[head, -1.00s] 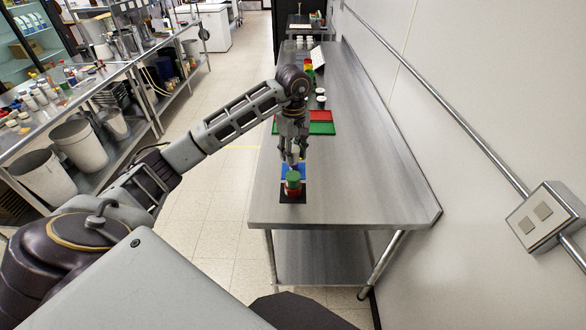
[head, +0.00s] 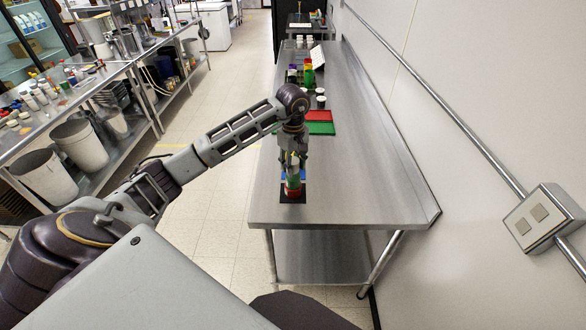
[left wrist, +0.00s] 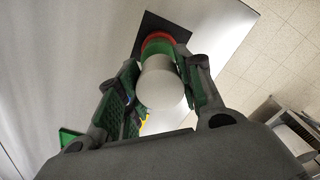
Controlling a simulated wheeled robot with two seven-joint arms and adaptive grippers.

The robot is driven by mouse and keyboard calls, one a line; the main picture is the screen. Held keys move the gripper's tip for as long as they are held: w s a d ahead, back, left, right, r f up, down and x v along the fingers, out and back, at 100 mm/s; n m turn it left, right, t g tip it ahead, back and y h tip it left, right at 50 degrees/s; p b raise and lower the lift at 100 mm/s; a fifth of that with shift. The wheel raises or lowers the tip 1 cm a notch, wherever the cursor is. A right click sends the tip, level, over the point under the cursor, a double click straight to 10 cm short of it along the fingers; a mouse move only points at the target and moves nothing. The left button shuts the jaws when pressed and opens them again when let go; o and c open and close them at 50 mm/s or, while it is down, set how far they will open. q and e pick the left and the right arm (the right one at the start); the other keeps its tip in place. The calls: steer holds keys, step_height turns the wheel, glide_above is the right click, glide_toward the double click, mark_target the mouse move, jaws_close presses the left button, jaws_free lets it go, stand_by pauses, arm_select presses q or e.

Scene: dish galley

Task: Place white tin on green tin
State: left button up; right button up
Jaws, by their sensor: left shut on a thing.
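My left gripper (head: 292,160) is shut on the white tin (left wrist: 163,84), whose pale round top shows between the fingers in the left wrist view. The green tin (left wrist: 154,48) is just below the white one and partly hidden by it. In the head view the green tin (head: 292,182) stands on a red tin (head: 292,192), on a black mat (head: 300,198) near the front of the steel table. The white tin is over the stack; I cannot tell whether it touches the green tin. My right gripper is not in view.
A blue patch (head: 284,174) lies just behind the stack. Farther back are a red and green tray (head: 320,128), small white-topped tins (head: 321,101) and coloured tins (head: 308,76). The table's right side (head: 370,160) is clear up to the wall.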

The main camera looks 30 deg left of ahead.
mark_target(293, 160)
arm_select(q)
steer(key=shift+f, duration=1.2)
steer(key=shift+f, duration=0.15)
steer(key=o, duration=1.1)
steer(key=shift+c, duration=0.2)
steer(key=shift+r, duration=0.2)
steer(key=shift+r, duration=1.35)
steer(key=shift+r+b, duration=0.8)
steer(key=shift+r, duration=3.8)
